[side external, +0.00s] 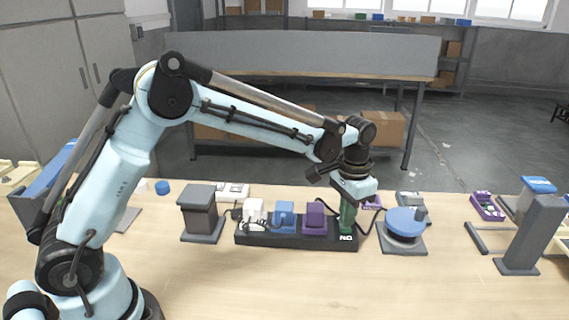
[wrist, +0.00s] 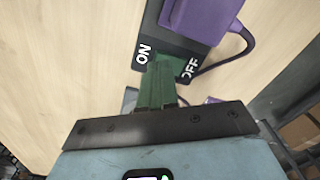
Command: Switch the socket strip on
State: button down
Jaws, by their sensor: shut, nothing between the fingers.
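The black socket strip (side external: 268,240) lies on the wooden table in the side view, with a white plug (side external: 254,212), a blue plug (side external: 284,215) and a purple plug (side external: 314,217) on it. In the wrist view, the strip's end (wrist: 175,46) shows white ON and OFF labels. My gripper (side external: 347,229) points down at the strip's right end, its green fingers shut and empty. In the wrist view, the fingertips (wrist: 160,68) are between the two labels and hide the switch. I cannot tell whether they touch it or which way it is set.
A grey block on a base (side external: 201,212) stands left of the strip. A blue round-topped device (side external: 404,226) stands close on the right. A dark cable (side external: 369,222) loops beside the strip's right end. The table in front is clear.

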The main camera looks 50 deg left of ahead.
jog(key=shift+f, duration=0.6)
dwell(0.3)
jog(key=shift+r, duration=3.5)
jog(key=s+a+r+n+t, duration=0.1)
jog(key=s+a+r+t, duration=0.25)
jog(key=s+r, duration=0.35)
jog(key=s+a+f+n+t, duration=0.1)
jog(key=s+a+f+t, duration=0.1)
jog(key=s, duration=0.4)
jog(key=s+a+f+n+t, duration=0.1)
jog(key=s+a+f, duration=0.1)
jog(key=s, duration=0.3)
jog(key=shift+s+a+f+t, duration=0.2)
jog(key=shift+s+a+t, duration=0.15)
jog(key=shift+s, duration=0.05)
